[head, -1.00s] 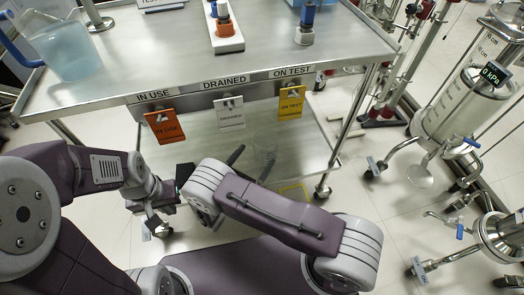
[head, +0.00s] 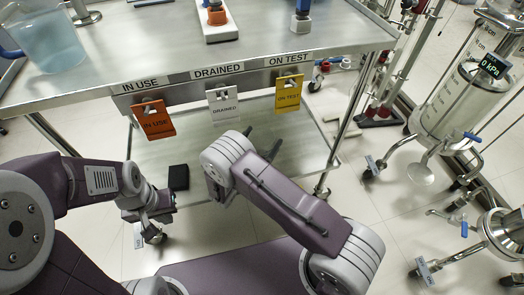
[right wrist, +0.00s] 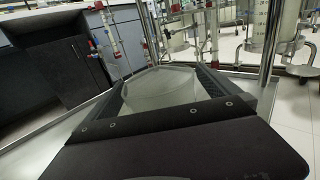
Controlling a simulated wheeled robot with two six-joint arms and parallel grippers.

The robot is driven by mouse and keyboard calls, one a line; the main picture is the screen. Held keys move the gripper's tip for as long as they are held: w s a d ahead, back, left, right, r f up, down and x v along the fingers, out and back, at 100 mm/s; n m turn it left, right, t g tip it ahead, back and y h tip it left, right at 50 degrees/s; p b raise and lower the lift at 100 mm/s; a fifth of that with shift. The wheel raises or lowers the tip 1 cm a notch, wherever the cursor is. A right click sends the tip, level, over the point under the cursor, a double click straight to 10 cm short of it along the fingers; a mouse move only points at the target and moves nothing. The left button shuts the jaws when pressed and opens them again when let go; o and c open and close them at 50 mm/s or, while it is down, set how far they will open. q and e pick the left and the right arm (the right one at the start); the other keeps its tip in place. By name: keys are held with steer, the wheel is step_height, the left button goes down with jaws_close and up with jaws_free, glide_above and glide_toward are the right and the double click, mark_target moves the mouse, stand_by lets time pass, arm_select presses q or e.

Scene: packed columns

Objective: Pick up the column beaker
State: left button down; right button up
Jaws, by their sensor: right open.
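A clear glass beaker (right wrist: 165,88) shows between the two fingers of my right gripper (right wrist: 160,85) in the right wrist view. It is faint and see-through, and I cannot tell whether the fingers touch it. In the head view my right gripper (head: 262,143) is open over the lower shelf of the cart, its fingers pointing away from me; the beaker cannot be made out there. My left gripper (head: 152,218) is low at the left, beside the lower shelf and away from the beaker. Its jaw gap does not show clearly.
The steel cart's upper shelf (head: 150,55) overhangs the lower shelf (head: 300,150). Orange (head: 153,122), white (head: 223,106) and yellow (head: 288,94) tags hang from its front edge. A jug of bluish liquid (head: 52,42) stands upper left. Glass columns (head: 455,95) stand right.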

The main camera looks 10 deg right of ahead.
steer(key=c, duration=1.8)
steer(key=s+d+r+p, duration=0.1)
steer(key=s+r+p, duration=0.2)
steer(key=s+d+r+p, duration=0.1)
steer(key=s+r+p, duration=0.2)
steer(key=s+r, duration=0.1)
steer(key=s+d+r+p, duration=0.1)
steer(key=s+r+p, duration=0.2)
steer(key=s+r, duration=0.1)
steer(key=shift+s+d, duration=0.1)
steer(key=shift+d, duration=0.25)
